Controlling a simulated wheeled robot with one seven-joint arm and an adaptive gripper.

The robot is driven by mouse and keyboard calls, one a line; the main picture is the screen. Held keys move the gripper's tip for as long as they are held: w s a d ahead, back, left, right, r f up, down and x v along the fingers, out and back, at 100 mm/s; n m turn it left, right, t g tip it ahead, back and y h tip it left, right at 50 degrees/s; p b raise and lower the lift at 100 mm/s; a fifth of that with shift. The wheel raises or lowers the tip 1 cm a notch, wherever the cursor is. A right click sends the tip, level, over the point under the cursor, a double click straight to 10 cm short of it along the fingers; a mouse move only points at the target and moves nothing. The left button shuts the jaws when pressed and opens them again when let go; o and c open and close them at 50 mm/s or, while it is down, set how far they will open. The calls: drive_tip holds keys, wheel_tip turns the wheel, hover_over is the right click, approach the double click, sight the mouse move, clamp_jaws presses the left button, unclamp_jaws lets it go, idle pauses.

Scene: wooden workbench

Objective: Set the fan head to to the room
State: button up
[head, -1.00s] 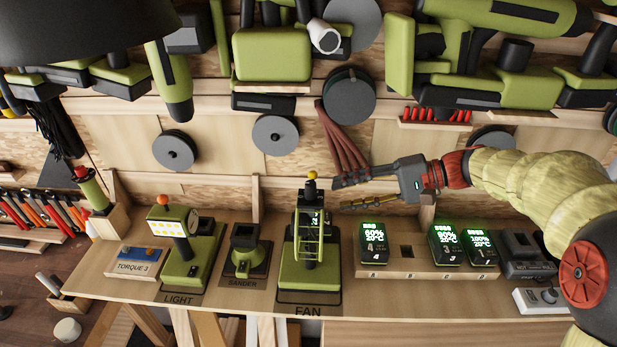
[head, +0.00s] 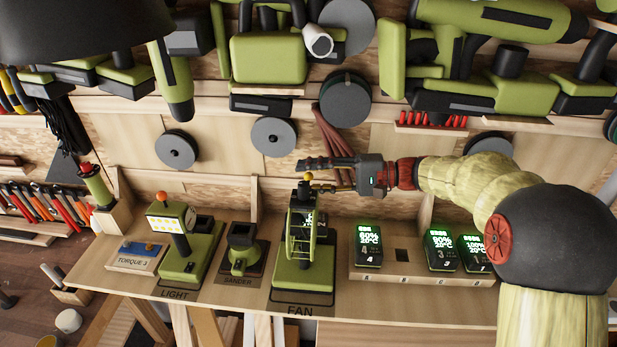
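The fan (head: 301,240) stands on its mat at the middle of the bench. It is green and black, and its caged head looks narrow, turned nearly side-on. A small yellow knob (head: 309,177) tops the head. My gripper (head: 304,175) reaches in from the right, its fingers pointing left and spread apart. In the picture the knob lies between the two fingertips; I cannot tell whether either finger touches it. A lit battery display shows behind the cage.
Left of the fan stand the sander (head: 241,250), the light (head: 178,262) and the torque box (head: 138,257). Right of it is a battery rack (head: 405,273) with lit batteries. Tools and discs hang on the wall close above my gripper.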

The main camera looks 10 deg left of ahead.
drive_tip(key=shift+a, duration=0.2)
drive_tip(key=shift+c, duration=0.8)
drive_tip(key=c, duration=0.7)
clamp_jaws()
